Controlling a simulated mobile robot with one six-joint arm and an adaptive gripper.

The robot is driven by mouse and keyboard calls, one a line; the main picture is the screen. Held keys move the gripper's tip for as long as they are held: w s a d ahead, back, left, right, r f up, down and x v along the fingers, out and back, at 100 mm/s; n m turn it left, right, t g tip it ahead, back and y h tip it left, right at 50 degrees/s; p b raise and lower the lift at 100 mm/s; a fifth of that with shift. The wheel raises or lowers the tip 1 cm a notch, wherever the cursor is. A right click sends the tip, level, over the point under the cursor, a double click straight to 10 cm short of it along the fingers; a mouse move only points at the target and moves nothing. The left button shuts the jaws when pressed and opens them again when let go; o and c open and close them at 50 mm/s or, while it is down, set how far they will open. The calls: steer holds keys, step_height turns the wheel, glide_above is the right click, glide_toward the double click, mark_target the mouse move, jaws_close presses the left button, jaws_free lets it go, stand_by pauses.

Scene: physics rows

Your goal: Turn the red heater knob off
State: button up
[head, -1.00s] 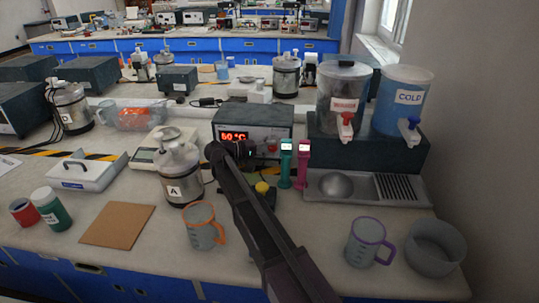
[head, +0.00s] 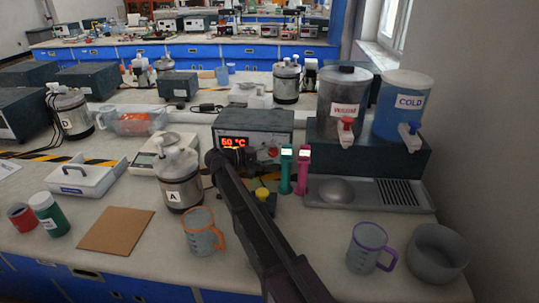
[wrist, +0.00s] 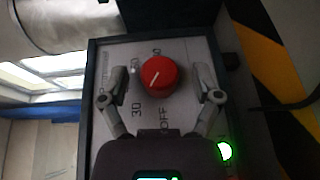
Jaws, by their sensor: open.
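The red heater knob (wrist: 159,76) is on the pale front panel of the heater box (head: 252,122). Its white pointer line is slanted in the wrist view; the panel has markings including 30 and OFF, with OFF below the knob in that picture. My gripper (wrist: 159,90) is open, one finger to each side of the knob, with visible gaps between fingers and knob. In the head view my arm reaches to the front of the box and hides part of the panel. The box's red display (head: 234,142) reads about 60 °C. A green light (wrist: 225,151) glows near the gripper.
A steel vessel marked A (head: 181,190) stands left of my arm. Teal (head: 285,172) and pink (head: 303,172) upright devices stand close on its right. An orange-handled mug (head: 200,236) is in front. The dispensers (head: 403,105) stand farther right.

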steer(key=shift+r+y+p, duration=0.3)
steer(key=shift+y+p, duration=0.2)
steer(key=shift+p, duration=0.75)
